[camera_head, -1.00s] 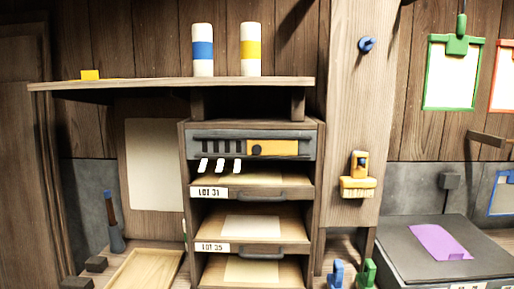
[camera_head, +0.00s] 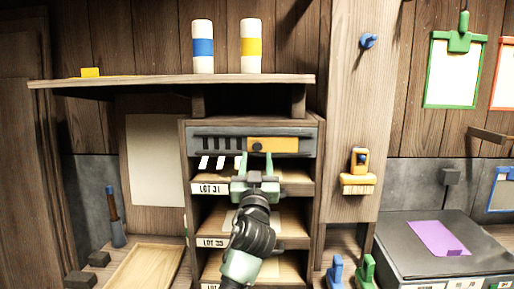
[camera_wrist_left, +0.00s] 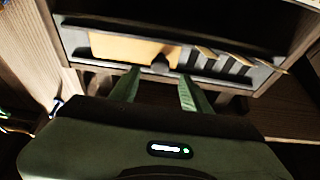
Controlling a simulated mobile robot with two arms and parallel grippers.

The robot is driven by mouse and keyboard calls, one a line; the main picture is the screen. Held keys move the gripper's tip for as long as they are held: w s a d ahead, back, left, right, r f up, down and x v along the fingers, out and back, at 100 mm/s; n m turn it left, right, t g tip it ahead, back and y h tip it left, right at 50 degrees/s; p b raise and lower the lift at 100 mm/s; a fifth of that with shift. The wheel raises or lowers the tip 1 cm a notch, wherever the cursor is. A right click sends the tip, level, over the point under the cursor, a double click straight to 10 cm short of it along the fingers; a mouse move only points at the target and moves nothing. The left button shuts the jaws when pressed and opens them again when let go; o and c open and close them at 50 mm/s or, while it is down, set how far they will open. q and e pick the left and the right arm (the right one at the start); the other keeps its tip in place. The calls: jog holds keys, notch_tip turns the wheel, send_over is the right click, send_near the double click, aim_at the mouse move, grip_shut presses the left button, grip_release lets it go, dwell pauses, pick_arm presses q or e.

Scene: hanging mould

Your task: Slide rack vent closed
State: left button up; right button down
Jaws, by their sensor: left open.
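The rack vent (camera_head: 215,144) is a dark grey panel across the top of the wooden rack. Its dark slots lie uncovered on the left, and its orange slider (camera_head: 285,146) sits on the right with a dark knob (camera_head: 257,148) near its left end. My left gripper (camera_head: 256,157) is open just below and in front of the knob. In the left wrist view the picture is turned over: the knob (camera_wrist_left: 161,64) shows between the two green fingertips (camera_wrist_left: 158,76), with the orange slider (camera_wrist_left: 125,48) left of it. I cannot tell whether the fingers touch it. My right gripper is not in view.
White strips (camera_head: 220,163) hang below the slots. Rack shelves (camera_head: 212,189) lie under the vent, partly behind my left arm. A wooden shelf (camera_head: 140,86) with two striped cylinders overhangs above. A post with an orange brush (camera_head: 358,182) stands to the right.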

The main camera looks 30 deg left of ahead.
aim_at(257, 148)
pick_arm(q)
jog(key=p+x, duration=0.1)
jog(key=x, duration=0.4)
jog(key=shift+w+f, duration=0.1)
grip_shut()
jog(key=shift+f, duration=0.1)
dwell(1.2)
